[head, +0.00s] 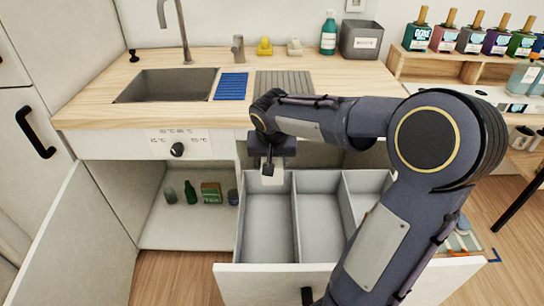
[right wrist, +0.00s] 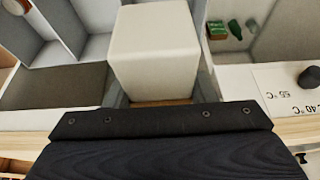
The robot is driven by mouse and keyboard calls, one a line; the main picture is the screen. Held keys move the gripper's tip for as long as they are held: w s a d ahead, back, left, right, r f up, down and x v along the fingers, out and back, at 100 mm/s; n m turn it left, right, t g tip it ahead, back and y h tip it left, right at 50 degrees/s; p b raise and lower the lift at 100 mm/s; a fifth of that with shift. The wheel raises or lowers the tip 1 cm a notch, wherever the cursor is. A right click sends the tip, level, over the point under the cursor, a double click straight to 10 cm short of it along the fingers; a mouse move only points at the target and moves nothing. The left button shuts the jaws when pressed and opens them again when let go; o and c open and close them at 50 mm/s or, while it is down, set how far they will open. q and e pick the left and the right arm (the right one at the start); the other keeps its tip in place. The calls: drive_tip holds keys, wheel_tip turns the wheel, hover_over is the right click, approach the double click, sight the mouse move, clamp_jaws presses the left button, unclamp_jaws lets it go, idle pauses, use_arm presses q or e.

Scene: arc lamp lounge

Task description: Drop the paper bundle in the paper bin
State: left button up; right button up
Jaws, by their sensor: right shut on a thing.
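My right gripper (head: 271,160) points down over the back of the open drawer. It is shut on a cream-white block, the paper bundle (head: 273,176), which shows large in the right wrist view (right wrist: 156,52). The bundle is at the rear end of the drawer's left compartment (head: 267,225); whether it is inside or above the rim I cannot tell. The pull-out drawer (head: 250,281) has grey compartments side by side. I see no readable label on them, so I cannot tell which is the paper bin. My left gripper is not in view.
The wooden counter (head: 130,82) with its sink (head: 167,85) overhangs the drawer's back. Left of the drawer is an open cupboard with bottles (head: 190,192) and a green box (head: 211,193). A grey box (head: 361,41) stands on the counter. A bottle shelf is at right.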

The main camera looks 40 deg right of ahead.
sight(273, 159)
wheel_tip(273, 159, down, 3)
drive_tip(key=shift+f+b, duration=0.15)
drive_tip(key=shift+b, duration=0.8)
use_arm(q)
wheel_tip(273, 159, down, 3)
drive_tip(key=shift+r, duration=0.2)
use_arm(e)
drive_tip(key=o, duration=1.2)
drive_tip(key=shift+c, duration=0.2)
drive_tip(key=p+v, duration=0.1)
drive_tip(key=v, duration=0.7)
drive_tip(key=shift+p, duration=0.4)
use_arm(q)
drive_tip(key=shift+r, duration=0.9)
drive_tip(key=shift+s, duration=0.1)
use_arm(e)
drive_tip(key=shift+s+f, duration=0.1)
